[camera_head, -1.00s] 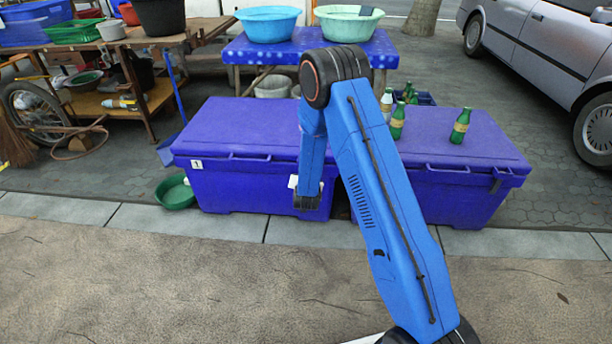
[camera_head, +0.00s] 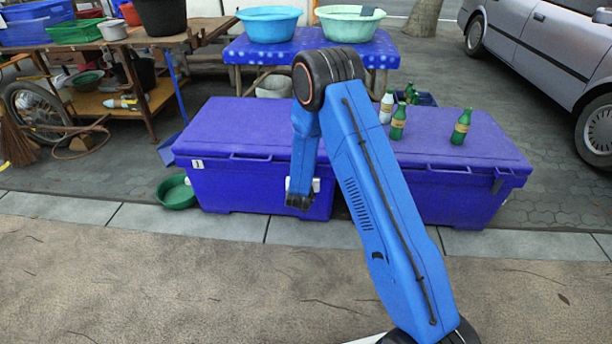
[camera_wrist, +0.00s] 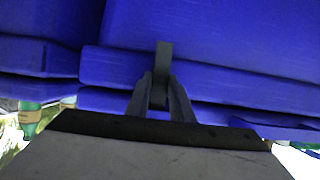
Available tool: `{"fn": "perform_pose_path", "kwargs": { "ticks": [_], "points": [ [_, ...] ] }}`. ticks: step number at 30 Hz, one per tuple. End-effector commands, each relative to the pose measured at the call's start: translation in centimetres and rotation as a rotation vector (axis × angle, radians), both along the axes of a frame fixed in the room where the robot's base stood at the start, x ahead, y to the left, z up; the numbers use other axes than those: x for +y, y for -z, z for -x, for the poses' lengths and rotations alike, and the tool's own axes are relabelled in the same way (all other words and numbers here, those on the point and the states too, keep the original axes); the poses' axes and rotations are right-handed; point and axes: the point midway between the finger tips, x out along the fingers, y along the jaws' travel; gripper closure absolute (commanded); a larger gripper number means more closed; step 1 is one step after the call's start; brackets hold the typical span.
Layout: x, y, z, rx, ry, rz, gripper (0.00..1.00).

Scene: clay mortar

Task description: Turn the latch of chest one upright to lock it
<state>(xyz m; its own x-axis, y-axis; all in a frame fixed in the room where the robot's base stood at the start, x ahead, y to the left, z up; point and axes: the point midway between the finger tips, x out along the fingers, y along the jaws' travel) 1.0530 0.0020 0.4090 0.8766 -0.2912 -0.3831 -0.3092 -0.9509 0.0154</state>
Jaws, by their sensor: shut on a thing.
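Chest one (camera_head: 225,190) is the blue-purple chest on the left, with a small numbered label and its lid closed. My gripper (camera_wrist: 160,88) is at the right part of its front, shut on a dark latch (camera_wrist: 163,52). In the wrist view the latch stands nearly straight up and down between the fingers, against the blue chest front. The fingers cover its lower part. In the head view my own arm hides the latch and fingertips.
A second blue chest (camera_head: 450,200) stands close on the right, with green bottles (camera_head: 461,127) on its lid. A green basin (camera_head: 176,192) lies at the left on the ground. A blue table (camera_head: 290,50) with basins stands behind. The pavement in front is clear.

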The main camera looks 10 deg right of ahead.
Motion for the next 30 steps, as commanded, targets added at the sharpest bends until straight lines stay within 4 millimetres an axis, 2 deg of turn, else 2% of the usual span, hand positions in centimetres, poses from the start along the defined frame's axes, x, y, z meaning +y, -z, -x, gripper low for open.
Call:
{"fn": "perform_pose_path", "kwargs": {
  "ticks": [1, 2, 3, 4, 13, 17, 20, 30],
  "points": [
    [0.0, 0.0, 0.0, 0.001, 0.000, 0.001, 1.00],
    [0.0, 0.0, 0.0, 0.001, 0.000, 0.001, 0.73],
    [0.0, 0.0, 0.0, 0.001, 0.000, 0.001, 0.63],
    [0.0, 0.0, 0.0, 0.000, 0.000, 0.001, 0.61],
    [0.0, -0.1, 0.1, 0.000, 0.000, 0.000, 0.61],
    [0.4, -0.4, 0.8, 0.000, -0.001, 0.000, 0.61],
    [0.8, -1.0, 2.1, 0.000, -0.002, 0.000, 0.61],
    [2.7, -3.5, 8.0, 0.000, -0.002, -0.001, 0.61]
  ]
}}
